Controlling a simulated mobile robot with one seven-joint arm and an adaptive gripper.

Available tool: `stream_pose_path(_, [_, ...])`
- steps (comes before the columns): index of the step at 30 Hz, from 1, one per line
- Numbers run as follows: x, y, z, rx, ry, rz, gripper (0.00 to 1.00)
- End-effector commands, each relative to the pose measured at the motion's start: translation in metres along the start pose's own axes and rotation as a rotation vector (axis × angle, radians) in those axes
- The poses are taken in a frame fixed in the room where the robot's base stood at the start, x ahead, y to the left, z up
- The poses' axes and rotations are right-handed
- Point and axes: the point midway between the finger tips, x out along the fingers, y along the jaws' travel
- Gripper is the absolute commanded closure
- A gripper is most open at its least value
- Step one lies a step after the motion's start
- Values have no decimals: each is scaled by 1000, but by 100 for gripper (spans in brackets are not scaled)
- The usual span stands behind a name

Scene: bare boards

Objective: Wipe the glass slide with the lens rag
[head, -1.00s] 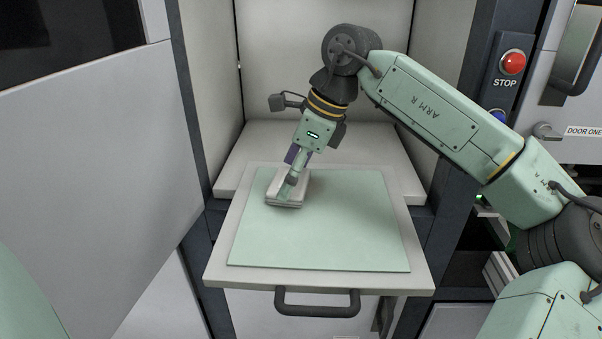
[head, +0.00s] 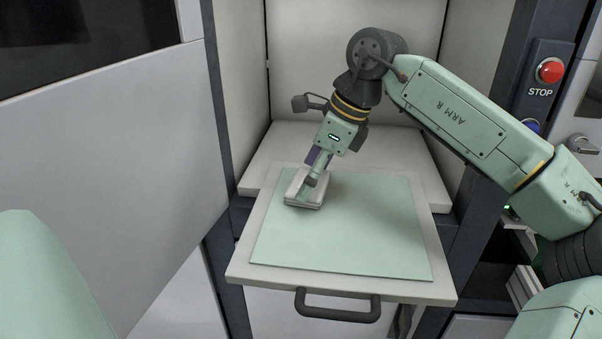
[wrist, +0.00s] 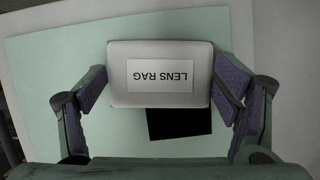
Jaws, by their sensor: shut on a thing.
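The lens rag (head: 296,192) is a pale grey block with rounded corners. In the wrist view it also shows (wrist: 160,49), with a white label reading LENS RAG upside down. My gripper (head: 311,181) is shut on it, one purple-padded finger on each side, as the wrist view shows (wrist: 160,85). The rag is low over the far left part of the mint mat; I cannot tell whether it touches. A flat black rectangle (wrist: 180,124) shows partly from under the rag in the wrist view. I cannot tell whether it is the glass slide; no clear slide shows in the head view.
The mint mat (head: 345,235) lies on a pale pull-out shelf (head: 340,284) with a dark handle (head: 338,305) at its front. Cabinet walls enclose the left, back and right. The mat's front and right are clear. A red STOP button (head: 550,71) is at the right.

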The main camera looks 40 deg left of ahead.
Motion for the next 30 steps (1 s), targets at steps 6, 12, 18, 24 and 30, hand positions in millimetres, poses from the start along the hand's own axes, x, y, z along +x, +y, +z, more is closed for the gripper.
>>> stream_pose_path(6, [-3, -1, -11, 1, 3, 2, 40])
stream_pose_path(12, [-8, -3, -22, 5, 4, 3, 40])
stream_pose_path(18, [-15, -5, -38, 5, 3, 2, 40])
stream_pose_path(24, [-19, -6, -45, 2, 4, 3, 40])
stream_pose_path(30, [-24, -7, -56, 4, 2, 1, 40])
